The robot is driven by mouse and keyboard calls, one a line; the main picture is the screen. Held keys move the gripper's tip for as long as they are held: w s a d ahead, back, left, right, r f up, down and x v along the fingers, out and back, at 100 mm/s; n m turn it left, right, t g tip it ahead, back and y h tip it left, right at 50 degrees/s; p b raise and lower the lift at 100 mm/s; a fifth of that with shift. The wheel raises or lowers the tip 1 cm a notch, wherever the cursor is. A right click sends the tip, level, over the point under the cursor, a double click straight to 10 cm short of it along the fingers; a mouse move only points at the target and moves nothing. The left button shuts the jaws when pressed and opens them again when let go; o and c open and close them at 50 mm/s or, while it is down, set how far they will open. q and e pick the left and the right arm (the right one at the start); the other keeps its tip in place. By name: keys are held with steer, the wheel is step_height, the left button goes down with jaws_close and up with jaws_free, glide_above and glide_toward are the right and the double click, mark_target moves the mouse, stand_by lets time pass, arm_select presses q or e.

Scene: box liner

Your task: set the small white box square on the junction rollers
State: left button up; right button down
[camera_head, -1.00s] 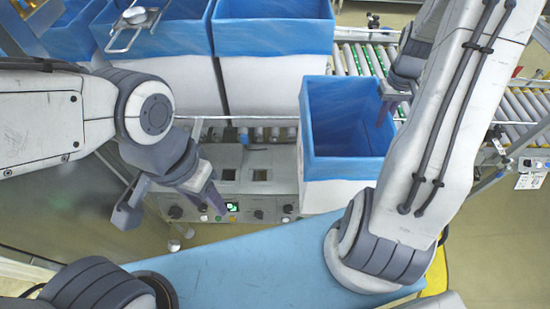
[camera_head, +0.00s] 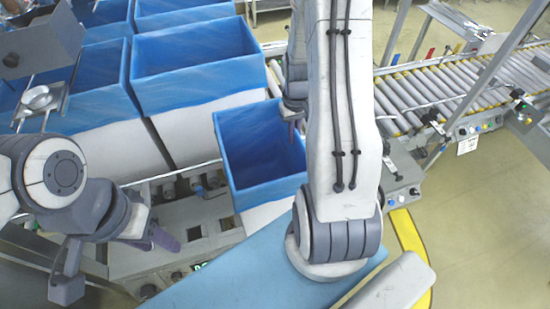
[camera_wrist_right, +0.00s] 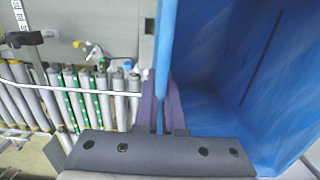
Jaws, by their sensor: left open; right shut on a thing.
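The small white box (camera_head: 265,214) has a blue liner (camera_head: 245,165) folded over its rim and looks empty inside. It stands tilted in the head view beside the larger boxes. My right gripper (camera_head: 293,108) is shut on the lined wall at the box's right side. In the right wrist view its two fingers (camera_wrist_right: 162,105) pinch the blue wall (camera_wrist_right: 163,60). My left gripper (camera_head: 116,262) is open and empty, left of the box. Rollers (camera_head: 279,72) show behind the box, partly hidden by my right arm. What lies under the box is hidden.
Larger blue-lined boxes (camera_head: 185,55) stand close behind and left. A roller conveyor (camera_head: 470,80) runs to the right. A light blue surface (camera_head: 240,275) lies in front. A metal panel with openings (camera_head: 190,232) sits left of the box. Rollers also show in the wrist view (camera_wrist_right: 90,100).

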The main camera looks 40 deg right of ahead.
steer(key=a+f+p, duration=0.2)
steer(key=a+f, duration=0.3)
steer(key=f, duration=0.2)
steer(key=shift+a+p, duration=0.15)
steer(key=shift+p, duration=0.2)
steer(key=shift+f, duration=0.1)
steer(key=shift+f, duration=0.15)
steer(key=c, duration=1)
jaws_free()
